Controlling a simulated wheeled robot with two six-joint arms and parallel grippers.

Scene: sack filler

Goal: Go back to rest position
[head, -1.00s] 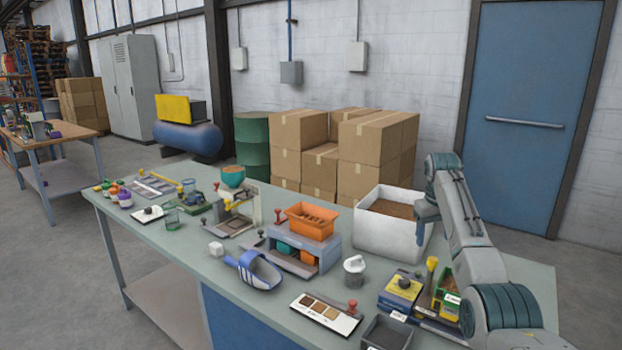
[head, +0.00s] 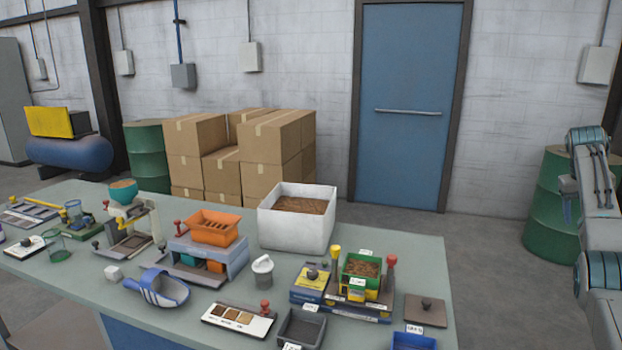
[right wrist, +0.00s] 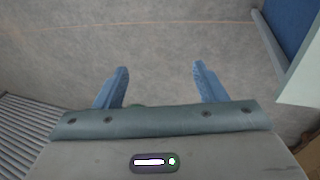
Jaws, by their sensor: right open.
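My right arm (head: 597,215) stands at the right edge of the head view, apart from the table and to the right of it. Its gripper tips are hard to make out there. In the right wrist view my right gripper (right wrist: 163,84) is open, its two blue fingers apart with nothing between them, above the bare grey floor. My left gripper is in neither view.
The workbench (head: 75,290) holds a white bin (head: 297,233), an orange hopper (head: 211,228), a blue scoop (head: 160,288) and a green tray (head: 360,270). A green drum (head: 545,225) stands behind my right arm. Floor between bench and drum is clear.

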